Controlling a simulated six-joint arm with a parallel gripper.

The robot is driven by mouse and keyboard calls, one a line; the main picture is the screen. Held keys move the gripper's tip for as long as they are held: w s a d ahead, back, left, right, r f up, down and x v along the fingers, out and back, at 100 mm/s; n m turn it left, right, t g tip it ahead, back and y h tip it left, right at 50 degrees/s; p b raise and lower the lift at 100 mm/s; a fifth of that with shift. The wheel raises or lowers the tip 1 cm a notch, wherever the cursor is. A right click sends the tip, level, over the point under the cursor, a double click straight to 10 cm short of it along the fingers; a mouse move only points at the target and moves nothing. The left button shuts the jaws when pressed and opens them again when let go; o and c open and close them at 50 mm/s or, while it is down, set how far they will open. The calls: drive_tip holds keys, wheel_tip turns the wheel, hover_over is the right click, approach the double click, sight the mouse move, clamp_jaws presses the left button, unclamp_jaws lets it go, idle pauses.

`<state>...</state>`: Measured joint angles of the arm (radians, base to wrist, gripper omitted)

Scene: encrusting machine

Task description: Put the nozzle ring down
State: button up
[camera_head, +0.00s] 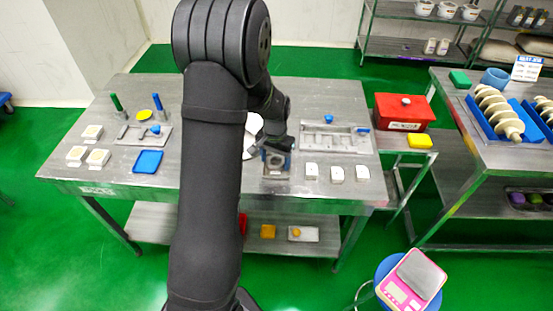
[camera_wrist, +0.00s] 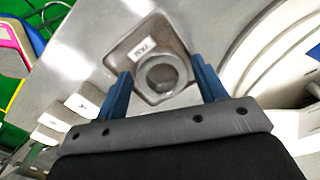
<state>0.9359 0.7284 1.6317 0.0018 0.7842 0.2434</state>
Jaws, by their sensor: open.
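The nozzle ring (camera_wrist: 164,58) is a grey metal ring. It sits on a small square grey tray (camera_wrist: 122,50) with a white label, seen in the wrist view. My gripper (camera_wrist: 161,70) is open, its two blue fingers on either side of the ring with visible gaps. The ring is not gripped. Whether the fingertips touch the tray cannot be told. In the head view the tray (camera_head: 276,173) stands near the front edge of the metal table, and my gripper (camera_head: 277,153) is right above it, partly hiding the ring.
Several white labelled blocks (camera_head: 311,170) stand right of the tray. A larger metal tray (camera_head: 335,139) lies behind them. A white round part (camera_head: 252,125) is close on the left, partly behind my arm. A blue tray (camera_head: 148,161) lies farther left. A red box (camera_head: 403,112) stands right of the table.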

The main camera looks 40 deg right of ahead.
wheel_tip(320, 180, up, 12)
drive_tip(key=shift+f, duration=0.15)
idle(0.3)
wheel_tip(320, 180, down, 13)
drive_tip(key=shift+r, duration=0.15)
idle(0.5)
